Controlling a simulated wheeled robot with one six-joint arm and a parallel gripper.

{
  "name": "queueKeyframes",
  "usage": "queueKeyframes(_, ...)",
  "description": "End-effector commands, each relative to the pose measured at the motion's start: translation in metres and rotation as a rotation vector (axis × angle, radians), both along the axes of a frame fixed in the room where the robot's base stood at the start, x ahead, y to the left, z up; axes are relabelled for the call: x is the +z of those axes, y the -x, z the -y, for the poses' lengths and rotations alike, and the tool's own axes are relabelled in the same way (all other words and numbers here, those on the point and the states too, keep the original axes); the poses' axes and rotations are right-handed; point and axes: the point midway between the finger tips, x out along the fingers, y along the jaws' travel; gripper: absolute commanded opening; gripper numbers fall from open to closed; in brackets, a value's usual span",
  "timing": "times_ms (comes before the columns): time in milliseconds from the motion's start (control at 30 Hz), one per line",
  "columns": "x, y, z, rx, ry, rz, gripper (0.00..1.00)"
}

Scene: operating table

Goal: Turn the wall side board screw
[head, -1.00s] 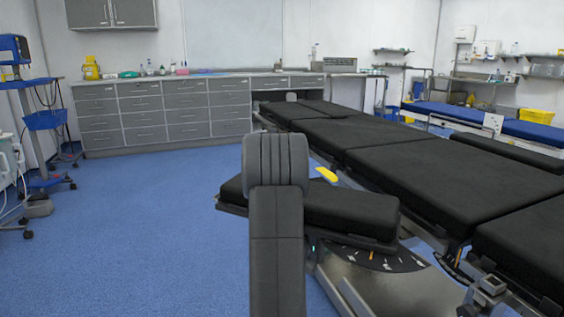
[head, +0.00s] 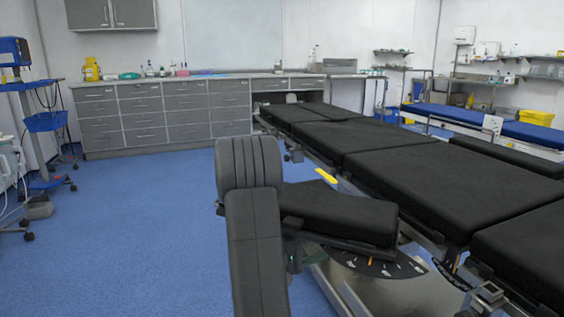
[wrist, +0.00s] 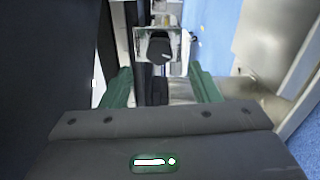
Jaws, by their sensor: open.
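A black padded side board (head: 340,212) juts out from the operating table (head: 420,190) in the head view. A dark screw knob (wrist: 158,48) sits on a pale metal bracket (wrist: 178,68) in the wrist view. My gripper (wrist: 162,86) is open, with one green finger on each side of the picture. The knob lies ahead of the fingers, about centred between them, and I see no contact. In the head view my arm hides most of the gripper and the screw.
A dark surface (wrist: 50,60) stands close on the left in the wrist view. A scaled metal plate (head: 375,268) lies under the side board. Blue floor (head: 130,240) is free to the left, up to grey drawer cabinets (head: 160,115).

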Motion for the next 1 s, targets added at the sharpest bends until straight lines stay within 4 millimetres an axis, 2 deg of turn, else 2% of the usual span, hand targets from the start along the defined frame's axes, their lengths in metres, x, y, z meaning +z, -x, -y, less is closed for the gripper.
queueKeyframes(200,0.002,0.011,-0.033,0.005,0.001,-0.001,0.56)
queueKeyframes(500,0.001,0.025,-0.07,0.004,0.001,-0.001,0.56)
queueKeyframes(1000,-0.002,0.001,0.001,-0.005,0.001,0.002,0.56)
